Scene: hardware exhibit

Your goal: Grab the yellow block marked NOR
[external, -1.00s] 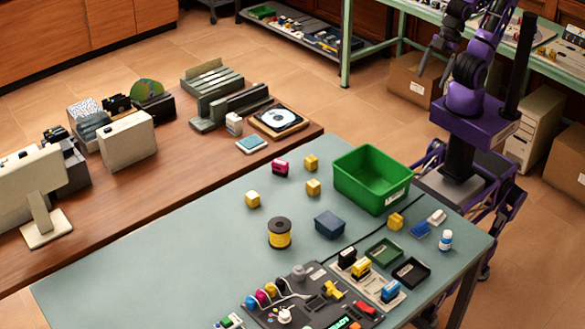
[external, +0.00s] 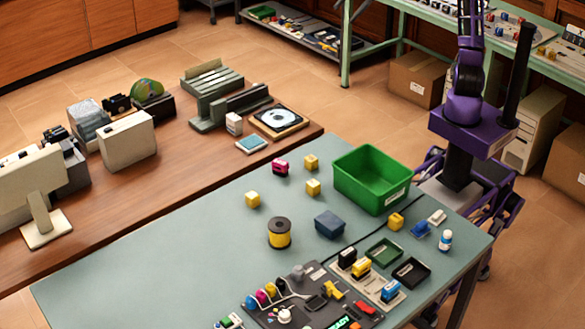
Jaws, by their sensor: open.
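Several small yellow blocks stand on the grey-green table. One yellow block (external: 311,162) is at the back, another (external: 313,187) is just in front of it, and a third (external: 252,199) is farther left. A yellow piece (external: 361,267) sits on a pale tray among a black and a blue piece. The markings are too small to read, so I cannot tell which block says NOR. My gripper is out of view; my purple arm rises past the top edge at the right, behind the table.
A green bin (external: 372,182) stands near the table's back right. A control panel (external: 300,300) fills the front. The table's left part is clear.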

